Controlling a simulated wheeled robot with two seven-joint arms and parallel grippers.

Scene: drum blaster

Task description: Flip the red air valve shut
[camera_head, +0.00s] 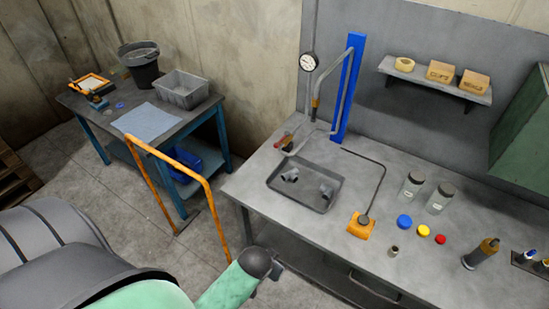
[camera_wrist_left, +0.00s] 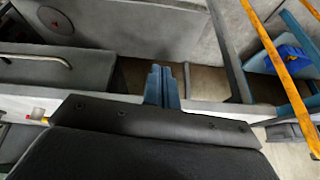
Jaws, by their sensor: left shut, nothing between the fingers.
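A small red part (camera_head: 284,139), which looks like the air valve, shows at the back left of the grey workbench (camera_head: 240,185). It sits by the pipework left of the blue post (camera_head: 348,88). It is too small to tell how its handle is turned. My left gripper (camera_head: 277,268) is low in front of the bench's front edge, well apart from the red part. In the left wrist view my left gripper (camera_wrist_left: 162,70) shows its blue fingers together, with nothing between them. My right gripper is not in view.
A grey tray (camera_head: 270,186) with metal parts lies on the bench. An orange-based lamp-like stand (camera_head: 361,225), jars (camera_head: 411,187) and coloured caps (camera_head: 404,221) stand to its right. An orange rail (camera_head: 216,215) rises left of my gripper. A pressure gauge (camera_head: 309,61) hangs behind.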

